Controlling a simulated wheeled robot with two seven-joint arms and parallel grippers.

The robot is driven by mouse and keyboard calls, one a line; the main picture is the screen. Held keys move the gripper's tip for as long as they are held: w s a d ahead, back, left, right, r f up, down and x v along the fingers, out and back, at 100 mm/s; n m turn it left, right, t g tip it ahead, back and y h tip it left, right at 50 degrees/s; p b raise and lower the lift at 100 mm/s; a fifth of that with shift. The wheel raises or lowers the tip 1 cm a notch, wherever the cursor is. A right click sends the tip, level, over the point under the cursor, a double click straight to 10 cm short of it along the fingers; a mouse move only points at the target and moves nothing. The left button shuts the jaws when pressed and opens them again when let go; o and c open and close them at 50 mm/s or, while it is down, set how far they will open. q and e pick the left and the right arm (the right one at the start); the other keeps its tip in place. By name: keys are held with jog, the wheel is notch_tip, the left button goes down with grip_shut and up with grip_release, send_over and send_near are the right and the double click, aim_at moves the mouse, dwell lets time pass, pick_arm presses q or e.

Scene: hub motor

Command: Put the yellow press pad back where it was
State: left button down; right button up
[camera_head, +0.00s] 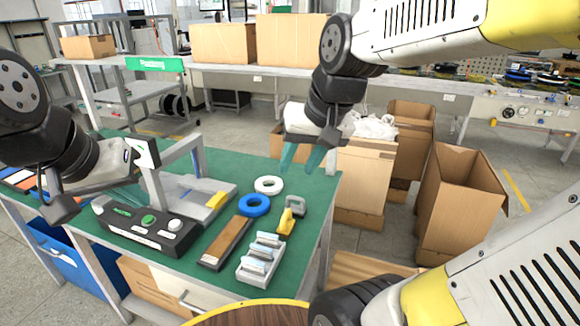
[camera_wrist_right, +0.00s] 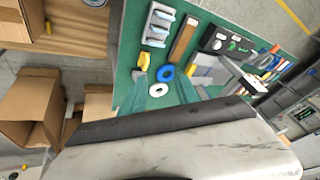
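A small yellow block (camera_head: 217,200) lies on the grey base plate of the press (camera_head: 196,205). A second yellow piece (camera_head: 285,222) sits beside a grey part on the green table and also shows in the right wrist view (camera_wrist_right: 144,60). I cannot tell for sure which is the press pad. My right gripper (camera_head: 301,156) is open and empty, above the table's far right part; its two teal fingers stand apart in the right wrist view (camera_wrist_right: 160,92). My left gripper (camera_head: 122,196) is by the press's left side; its fingers are mostly hidden.
A white ring (camera_head: 268,185), a blue ring (camera_head: 254,205), a brown-topped bar (camera_head: 225,243) and a grey rack of metal parts (camera_head: 261,258) lie on the green table (camera_head: 205,150). A black button box (camera_head: 147,226) fronts the press. Open cardboard boxes (camera_head: 458,205) stand right.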

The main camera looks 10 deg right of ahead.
jog(key=shift+n+t, duration=0.6)
jog(key=shift+t, duration=0.1)
jog(key=s, duration=0.4)
jog(key=shift+s+a+r, duration=0.1)
jog(key=shift+s+a, duration=0.1)
jog(key=shift+s, duration=0.05)
